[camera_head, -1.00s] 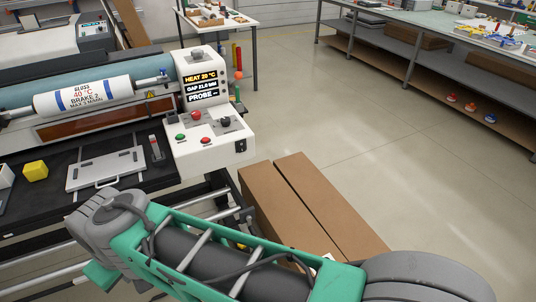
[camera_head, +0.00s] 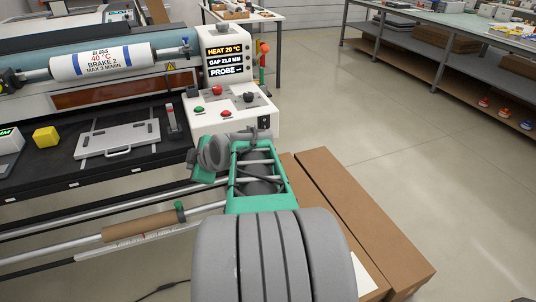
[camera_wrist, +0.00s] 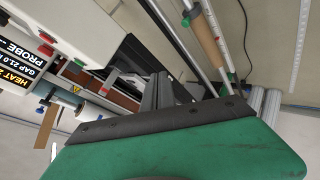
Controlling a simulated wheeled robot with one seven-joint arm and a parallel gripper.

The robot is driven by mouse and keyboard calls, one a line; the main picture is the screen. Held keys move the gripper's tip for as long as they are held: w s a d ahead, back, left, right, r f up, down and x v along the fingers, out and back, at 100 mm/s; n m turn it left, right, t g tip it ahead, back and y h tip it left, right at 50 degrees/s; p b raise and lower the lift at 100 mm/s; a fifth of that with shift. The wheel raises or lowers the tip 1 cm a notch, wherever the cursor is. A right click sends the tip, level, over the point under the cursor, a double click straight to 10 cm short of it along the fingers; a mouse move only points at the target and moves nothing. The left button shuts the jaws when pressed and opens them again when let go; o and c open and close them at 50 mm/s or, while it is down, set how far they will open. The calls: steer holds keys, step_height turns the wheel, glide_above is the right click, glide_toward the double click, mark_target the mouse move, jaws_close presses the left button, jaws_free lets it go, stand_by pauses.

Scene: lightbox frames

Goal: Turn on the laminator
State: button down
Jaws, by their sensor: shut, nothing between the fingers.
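The laminator's white control box (camera_head: 230,121) stands at the right end of the machine, its display (camera_head: 225,61) lit with "HEAT 20 °C", gap and "PROBE". On its sloped top are a green button (camera_head: 199,109), a red button (camera_head: 226,113), a red knob (camera_head: 216,90) and a black knob (camera_head: 249,97). A black switch (camera_head: 264,122) is on its front right. My arm reaches to just in front of the box. My gripper (camera_wrist: 158,92) is shut and empty in the wrist view; its fingertips are not clear in the head view. The control box (camera_wrist: 80,22) is at upper left there.
A labelled roll (camera_head: 102,62) lies across the laminator. Rails run below. Cardboard boxes (camera_head: 350,215) stand beside my arm.

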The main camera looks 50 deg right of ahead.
steer(key=s+d+f+n+t+h+b, duration=0.1)
steer(key=s+d+f+h+b, duration=0.15)
steer(key=d, duration=0.55)
steer(key=s+d+f+n+t+h+b, duration=0.1)
steer(key=s+d+f+t+b, duration=0.15)
steer(key=d, duration=0.65)
steer(key=s+d+n+h+b, duration=0.1)
steer(key=s+d+h+b, duration=0.2)
steer(key=s+d, duration=0.4)
steer(key=shift+s+d+r+n+h, duration=0.25)
steer(key=shift+d+h, duration=0.2)
steer(key=shift+d, duration=0.55)
steer(key=shift+t, duration=0.25)
glide_toward(265, 128)
steer(key=x, duration=0.6)
steer(key=shift+w+d, duration=0.25)
steer(key=shift+w, duration=0.1)
